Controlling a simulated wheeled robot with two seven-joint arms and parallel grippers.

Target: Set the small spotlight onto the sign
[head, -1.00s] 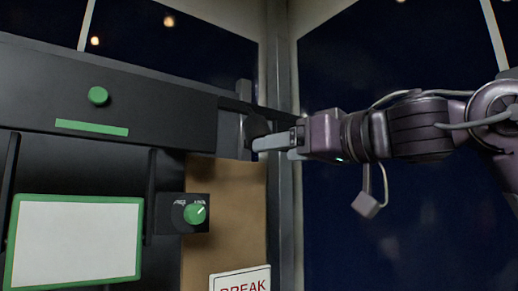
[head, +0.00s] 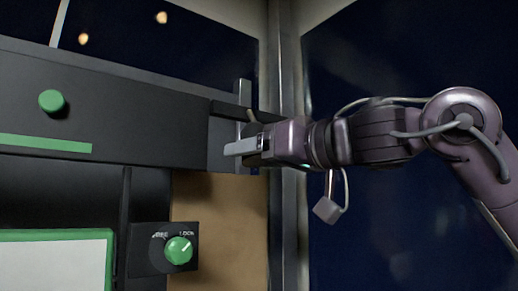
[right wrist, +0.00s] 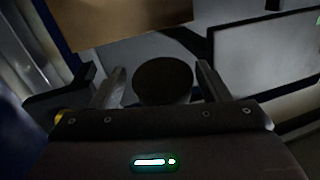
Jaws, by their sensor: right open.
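My right gripper (head: 241,143) reaches in from the right in the head view, by the right end of the dark shelf panel. In the right wrist view its two fingers (right wrist: 160,86) stand apart and open. A dark round object (right wrist: 163,78), perhaps the small spotlight, shows between them. Whether it touches either finger I cannot tell. In the head view a dark rounded shape (head: 254,129) behind the fingers may be the same object, mostly hidden. The sign with the word BREAK is outside the head view now. My left gripper is not in view.
A dark panel (head: 130,110) with a green knob (head: 52,101) spans the left. Below are a green-framed white screen (head: 55,262) and a dial box with a green knob (head: 178,250). A brown board (head: 220,220) and a metal post (head: 287,220) stand near the gripper.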

